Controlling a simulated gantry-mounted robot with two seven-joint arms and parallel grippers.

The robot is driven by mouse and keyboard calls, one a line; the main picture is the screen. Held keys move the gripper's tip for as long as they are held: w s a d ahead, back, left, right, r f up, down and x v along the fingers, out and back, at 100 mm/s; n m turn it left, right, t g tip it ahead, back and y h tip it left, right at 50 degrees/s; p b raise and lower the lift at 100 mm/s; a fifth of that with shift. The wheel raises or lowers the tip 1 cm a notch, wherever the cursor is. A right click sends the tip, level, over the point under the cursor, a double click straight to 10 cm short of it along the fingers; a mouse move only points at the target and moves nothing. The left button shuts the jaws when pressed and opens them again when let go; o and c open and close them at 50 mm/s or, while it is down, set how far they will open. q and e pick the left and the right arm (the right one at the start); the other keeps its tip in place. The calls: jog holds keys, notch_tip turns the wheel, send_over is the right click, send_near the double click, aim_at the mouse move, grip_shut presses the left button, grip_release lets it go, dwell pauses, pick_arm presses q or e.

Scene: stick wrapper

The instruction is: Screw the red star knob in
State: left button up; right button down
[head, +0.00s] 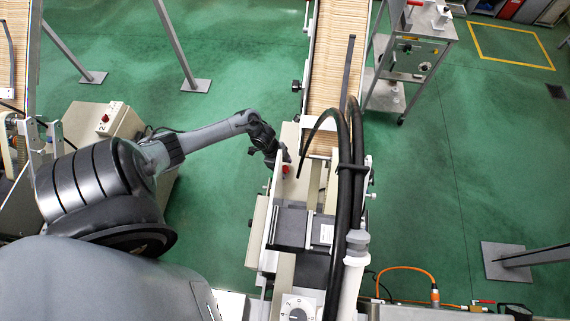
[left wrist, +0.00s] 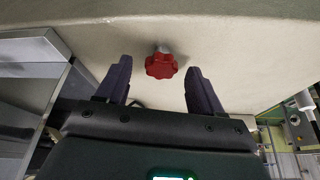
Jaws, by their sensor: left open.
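The red star knob (left wrist: 161,66) sits on a short metal shaft on a beige panel (left wrist: 240,40) in the left wrist view. My left gripper (left wrist: 157,80) is open, with its two dark fingers on either side of the knob and apart from it. The fingertips reach about as high in the picture as the knob; I cannot tell the depth gap. In the head view a small red knob (head: 286,169) shows beside my left gripper (head: 280,157) at the machine's left side. My right gripper is not in view.
A conveyor (head: 338,60) filled with sticks runs up from the machine. Thick black hoses (head: 343,190) arch over the machine. A wheeled cart (head: 408,65) stands at the upper right. Green floor (head: 240,60) lies open left of the conveyor.

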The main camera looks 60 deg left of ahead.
pick_arm(q)
jog(key=shift+w+f, duration=0.1)
jog(key=shift+f, duration=0.1)
jog(key=c, duration=1.1)
jog(key=shift+c, duration=0.2)
